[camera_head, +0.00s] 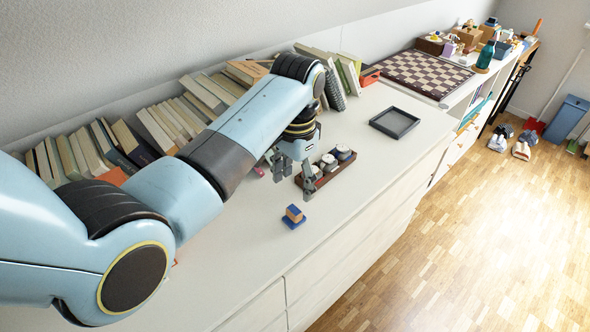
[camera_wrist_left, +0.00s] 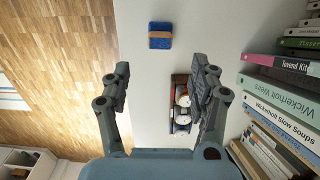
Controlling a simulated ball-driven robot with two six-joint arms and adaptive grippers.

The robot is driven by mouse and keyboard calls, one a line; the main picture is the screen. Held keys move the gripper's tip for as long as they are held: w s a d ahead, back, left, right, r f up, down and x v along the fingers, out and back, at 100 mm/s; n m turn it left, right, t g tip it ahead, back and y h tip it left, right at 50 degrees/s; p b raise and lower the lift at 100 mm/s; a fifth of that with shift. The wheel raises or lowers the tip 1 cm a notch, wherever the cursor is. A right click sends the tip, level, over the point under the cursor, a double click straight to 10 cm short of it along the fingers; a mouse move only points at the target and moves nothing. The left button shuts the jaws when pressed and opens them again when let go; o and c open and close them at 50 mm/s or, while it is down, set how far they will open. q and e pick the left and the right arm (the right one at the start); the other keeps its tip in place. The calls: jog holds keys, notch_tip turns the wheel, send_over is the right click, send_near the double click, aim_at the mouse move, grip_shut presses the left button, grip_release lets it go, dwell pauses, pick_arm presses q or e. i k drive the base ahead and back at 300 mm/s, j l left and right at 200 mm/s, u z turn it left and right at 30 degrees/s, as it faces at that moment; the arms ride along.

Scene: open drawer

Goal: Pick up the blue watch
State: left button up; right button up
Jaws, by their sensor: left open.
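A small dark tray (camera_head: 345,168) on the white cabinet top holds a few round, white-faced items that look like watches (camera_head: 328,160). In the left wrist view, the tray (camera_wrist_left: 172,86) holds the white-faced watches (camera_wrist_left: 183,100) beside and partly behind the right finger. I cannot tell which watch is blue. My left gripper (camera_head: 297,177) is open and empty, above the cabinet at the tray's left end. It also shows in the left wrist view (camera_wrist_left: 160,68), fingers wide apart. My right gripper is not in view.
A blue and orange block (camera_head: 293,216) lies nearer the cabinet's front edge; it also shows in the left wrist view (camera_wrist_left: 160,36). Books (camera_head: 170,125) line the wall. An empty dark square tray (camera_head: 394,122) and a chessboard (camera_head: 424,72) are farther along.

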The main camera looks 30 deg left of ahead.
aim_at(342, 152)
jog(key=k+l, duration=0.3)
jog(key=k, duration=0.15)
jog(key=k+l, duration=0.35)
jog(key=k, duration=0.1)
